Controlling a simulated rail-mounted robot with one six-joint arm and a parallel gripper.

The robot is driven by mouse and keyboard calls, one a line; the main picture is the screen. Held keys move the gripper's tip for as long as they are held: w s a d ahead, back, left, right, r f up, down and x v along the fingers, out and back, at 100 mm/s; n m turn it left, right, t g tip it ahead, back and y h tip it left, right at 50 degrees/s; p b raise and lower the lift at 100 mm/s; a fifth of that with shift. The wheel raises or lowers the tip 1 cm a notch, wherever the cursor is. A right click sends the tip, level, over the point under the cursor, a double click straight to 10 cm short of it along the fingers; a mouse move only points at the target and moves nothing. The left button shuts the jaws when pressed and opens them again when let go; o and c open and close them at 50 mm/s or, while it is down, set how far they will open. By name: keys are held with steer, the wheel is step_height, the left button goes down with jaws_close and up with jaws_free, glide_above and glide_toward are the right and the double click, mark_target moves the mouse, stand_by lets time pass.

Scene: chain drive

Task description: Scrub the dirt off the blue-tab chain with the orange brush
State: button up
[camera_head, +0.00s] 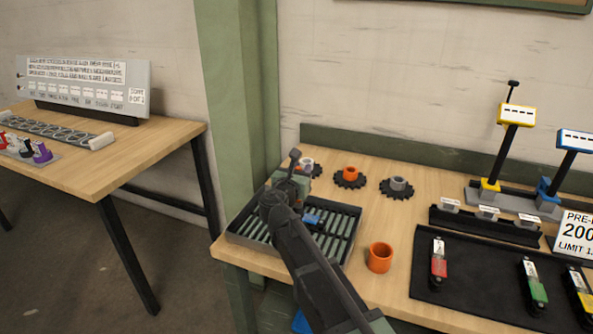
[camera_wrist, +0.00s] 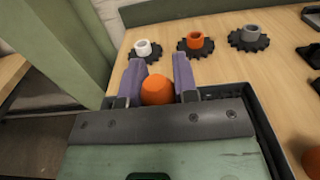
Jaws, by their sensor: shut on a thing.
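My gripper (camera_wrist: 158,85) is shut on the orange brush (camera_wrist: 157,91); only its rounded orange top shows between the two purple-grey fingers. In the head view my gripper (camera_head: 293,176) is over the back left part of a dark slatted tray (camera_head: 240,234), and the brush is hidden behind my arm. The blue tab (camera_head: 312,219) of the chain shows on the tray, right of my arm. The chain's links and any dirt on them cannot be made out, nor whether the brush touches anything.
An orange cup (camera_head: 380,257) stands right of the tray. Several toothed sprockets, including an orange-hubbed one (camera_head: 350,176), lie behind. A black mat (camera_head: 470,290) with coloured-label items is at right, below stands with yellow (camera_head: 516,114) and blue signs. A green post rises behind the tray.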

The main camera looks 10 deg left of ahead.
steer(key=s+d, duration=0.2)
steer(key=d, duration=0.5)
stand_by(0.4)
step_height(320, 180, up, 6)
steer(key=p, duration=0.6)
step_height(320, 180, up, 3)
steer(key=p, duration=0.3)
stand_by(0.4)
